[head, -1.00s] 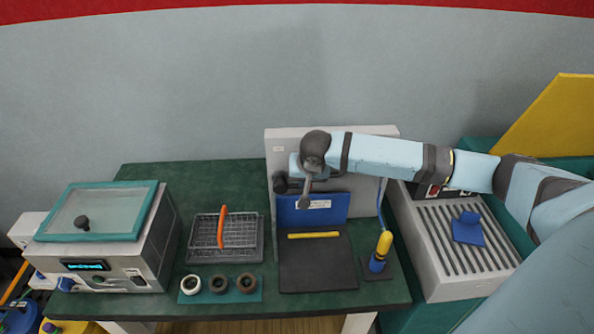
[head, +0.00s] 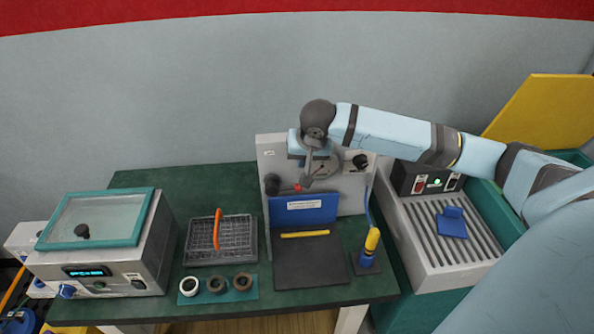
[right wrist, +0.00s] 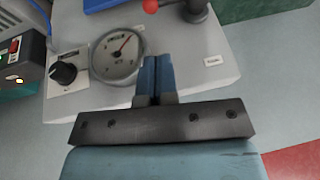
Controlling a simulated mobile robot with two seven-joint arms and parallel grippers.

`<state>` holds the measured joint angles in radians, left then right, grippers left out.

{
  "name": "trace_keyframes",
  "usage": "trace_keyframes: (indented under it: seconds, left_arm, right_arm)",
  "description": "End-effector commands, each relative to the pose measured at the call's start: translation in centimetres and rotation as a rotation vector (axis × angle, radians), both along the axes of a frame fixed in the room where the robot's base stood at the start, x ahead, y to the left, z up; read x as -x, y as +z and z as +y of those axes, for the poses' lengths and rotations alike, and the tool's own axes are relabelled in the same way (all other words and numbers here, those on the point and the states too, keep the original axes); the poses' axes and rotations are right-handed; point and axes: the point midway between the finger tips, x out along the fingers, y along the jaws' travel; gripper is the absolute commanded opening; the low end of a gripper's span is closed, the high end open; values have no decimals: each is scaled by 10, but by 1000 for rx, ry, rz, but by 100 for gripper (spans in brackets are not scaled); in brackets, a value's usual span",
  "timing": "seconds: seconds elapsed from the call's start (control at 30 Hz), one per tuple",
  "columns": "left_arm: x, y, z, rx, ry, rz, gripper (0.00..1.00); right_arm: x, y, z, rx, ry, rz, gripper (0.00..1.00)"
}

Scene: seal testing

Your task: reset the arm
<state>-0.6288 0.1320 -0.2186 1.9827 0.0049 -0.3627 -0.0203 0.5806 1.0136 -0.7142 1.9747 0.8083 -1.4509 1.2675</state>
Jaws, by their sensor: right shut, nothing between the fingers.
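My right arm reaches in from the right in the head view, with its gripper (head: 308,182) in front of the upper part of the grey upright panel (head: 353,200). In the right wrist view my right gripper (right wrist: 154,62) has its two blue fingers together and empty. Beyond the fingertips are a round gauge (right wrist: 118,56) with a red needle, a black knob (right wrist: 65,71) and a red-tipped lever (right wrist: 195,8) on the panel. The fingers appear apart from these parts. My left gripper is in neither view.
The green bench (head: 120,205) holds a teal-lidded machine (head: 100,245), a wire basket (head: 222,240) with an orange handle, several rings on a teal strip, a dark mat (head: 310,262) and a yellow-blue tool (head: 370,245). A grooved tray (head: 430,262) with a blue piece (head: 452,223) stands right.

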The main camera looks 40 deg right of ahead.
Motion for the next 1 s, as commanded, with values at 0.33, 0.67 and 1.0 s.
trace_keyframes:
  seconds: [0.33, 0.67, 1.0]
  left_arm:
    - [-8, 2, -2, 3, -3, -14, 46]
    - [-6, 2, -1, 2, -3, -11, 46]
    - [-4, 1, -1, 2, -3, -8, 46]
  right_arm:
    - [10, 21, 0, 0, 1, 0, 0]
    - [13, -28, 45, -58, 163, -44, 0]
    - [70, -151, 161, -153, 542, -324, 0]
